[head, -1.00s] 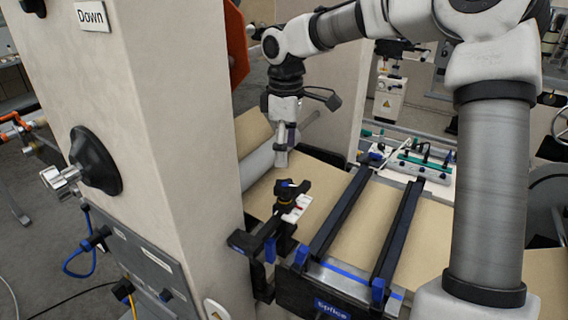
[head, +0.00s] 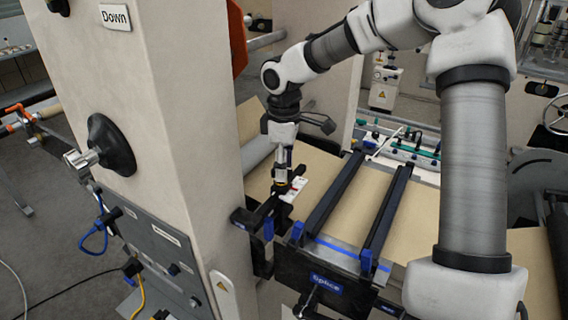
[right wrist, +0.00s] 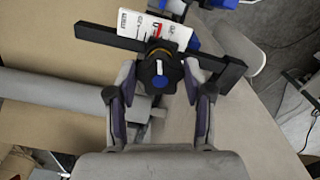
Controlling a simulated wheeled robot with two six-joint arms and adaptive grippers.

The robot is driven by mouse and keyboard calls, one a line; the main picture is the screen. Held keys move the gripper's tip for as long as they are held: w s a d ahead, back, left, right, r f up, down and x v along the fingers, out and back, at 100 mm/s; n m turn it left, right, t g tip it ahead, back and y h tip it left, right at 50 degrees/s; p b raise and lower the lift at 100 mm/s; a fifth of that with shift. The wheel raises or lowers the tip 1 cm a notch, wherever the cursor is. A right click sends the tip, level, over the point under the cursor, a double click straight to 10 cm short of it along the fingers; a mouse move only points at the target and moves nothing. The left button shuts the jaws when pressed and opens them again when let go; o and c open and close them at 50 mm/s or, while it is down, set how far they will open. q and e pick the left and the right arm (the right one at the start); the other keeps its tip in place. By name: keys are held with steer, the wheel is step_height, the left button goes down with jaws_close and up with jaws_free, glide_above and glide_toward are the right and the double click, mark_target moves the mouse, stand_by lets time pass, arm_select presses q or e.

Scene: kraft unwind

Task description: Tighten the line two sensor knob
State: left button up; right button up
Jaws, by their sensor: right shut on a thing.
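The sensor knob (right wrist: 160,74) is black with a blue centre and a white mark, seen from above in the right wrist view. A yellowish ring shows beneath it. It sits on a black sensor bracket (right wrist: 103,36) beside a white card with print (right wrist: 154,29). My right gripper (right wrist: 161,90) has a finger on each side of the knob and is shut on it. In the head view the right gripper (head: 282,178) points down onto the knob, which is mostly hidden behind the fingers. The white card (head: 293,189) shows just right of it. My left gripper is not in view.
A tall beige machine column (head: 175,130) stands close left of the bracket, with a black knob (head: 112,145) on its face. Two dark splice bars (head: 330,205) cross the brown paper web (head: 345,225) to the right. A roller (right wrist: 55,88) lies near the gripper.

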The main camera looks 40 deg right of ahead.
steer(key=shift+m, duration=0.4)
steer(key=m+b, duration=0.1)
steer(key=m, duration=0.3)
steer(key=shift+f+m, duration=0.1)
steer(key=shift+m, duration=0.2)
steer(key=m+b, duration=0.2)
steer(key=m, duration=0.3)
steer(key=shift+w+a+m, duration=0.1)
steer(key=shift+m, duration=0.2)
steer(key=m+b, duration=0.2)
steer(key=m, duration=0.4)
steer(key=shift+w+b, duration=0.15)
steer(key=shift+b, duration=0.15)
steer(key=shift+w+a+r+m+b, duration=0.1)
steer(key=shift+m+b, duration=0.3)
steer(key=shift+m, duration=0.8)
steer(key=shift+r+m+b, duration=0.1)
steer(key=shift+m+b, duration=0.25)
steer(key=shift+m, duration=0.85)
steer(key=o, duration=1.2)
steer(key=shift+c, duration=0.2)
steer(key=shift+a, duration=0.2)
